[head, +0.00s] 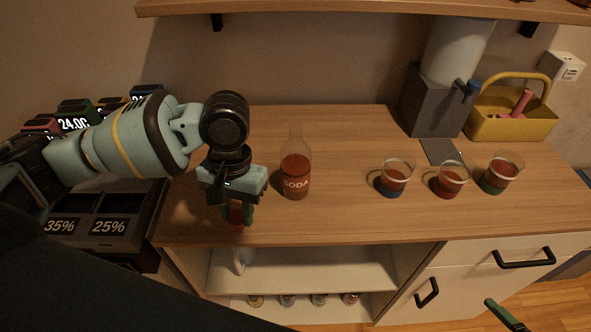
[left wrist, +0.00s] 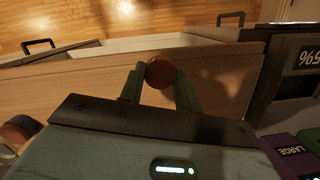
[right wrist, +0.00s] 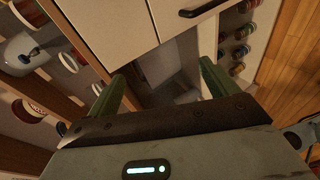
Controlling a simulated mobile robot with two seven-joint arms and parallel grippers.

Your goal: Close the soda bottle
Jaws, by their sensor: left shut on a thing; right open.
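The soda bottle (head: 295,177) stands upright on the wooden counter, with dark red drink inside and a clear, uncapped neck. My left gripper (head: 238,215) is left of the bottle, near the counter's front edge. It is shut on a round reddish-brown cap (left wrist: 160,72), pinched between its green fingertips; the cap also shows low between the fingers in the head view (head: 235,217). My right gripper (right wrist: 162,88) is open and empty in front of the cabinet; only a green finger shows at the lower right of the head view.
Three cups of red drink (head: 391,178) stand right of the bottle. A dispenser (head: 433,100) and a yellow basket (head: 510,123) are behind them. A dark tray unit (head: 110,215) is at left, and a shelf (head: 370,8) hangs above. The counter around the bottle is clear.

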